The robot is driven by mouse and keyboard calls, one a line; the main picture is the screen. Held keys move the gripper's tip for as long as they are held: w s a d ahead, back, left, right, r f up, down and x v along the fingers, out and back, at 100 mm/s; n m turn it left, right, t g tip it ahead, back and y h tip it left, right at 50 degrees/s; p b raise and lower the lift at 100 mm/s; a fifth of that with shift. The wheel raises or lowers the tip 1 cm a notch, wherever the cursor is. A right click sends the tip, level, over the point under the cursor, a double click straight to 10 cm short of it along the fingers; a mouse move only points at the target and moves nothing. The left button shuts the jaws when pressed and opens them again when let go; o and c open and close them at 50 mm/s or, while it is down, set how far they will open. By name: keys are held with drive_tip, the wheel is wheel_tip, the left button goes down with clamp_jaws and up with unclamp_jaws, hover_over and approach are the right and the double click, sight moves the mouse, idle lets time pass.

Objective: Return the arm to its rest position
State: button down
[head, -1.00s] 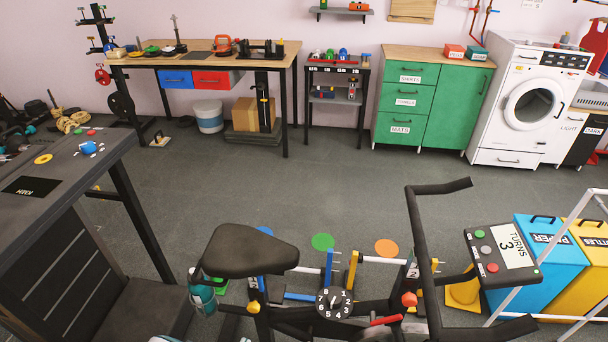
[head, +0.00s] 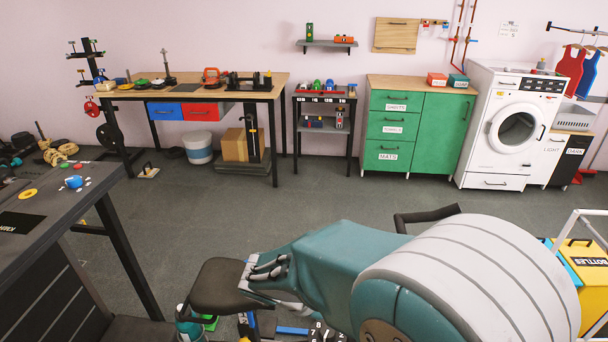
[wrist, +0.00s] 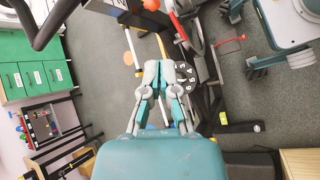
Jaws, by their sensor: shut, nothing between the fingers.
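My teal arm fills the lower right of the head view, folded low over the exercise bike. My gripper (head: 266,268) points left beside the black bike seat (head: 222,287) and covers part of it; I cannot tell whether they touch. In the wrist view my gripper (wrist: 159,68) has its fingertips close together with nothing held between them. The black numbered dial (wrist: 186,76) shows just right of the fingers there. In the head view my arm hides most of the bike frame and the sign panel.
A dark bench (head: 45,215) stands at the left. A wooden-topped workbench (head: 190,88), a green cabinet (head: 447,135) and a white washer (head: 478,155) line the back wall. A yellow bin (head: 590,290) is at the right. The grey floor (head: 300,205) between is clear.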

drive_tip(key=s+d+r+m+t+y, duration=0.3)
drive_tip(key=s+d+r+m+y, duration=0.5)
drive_tip(key=s+r+m, duration=0.3)
wheel_tip(320, 180, up, 2)
drive_tip(key=shift+s+d+r+m+t+y, duration=0.1)
drive_tip(key=shift+s+d+m+t+y, duration=0.25)
drive_tip(key=shift+s, duration=0.25)
idle(1.4)
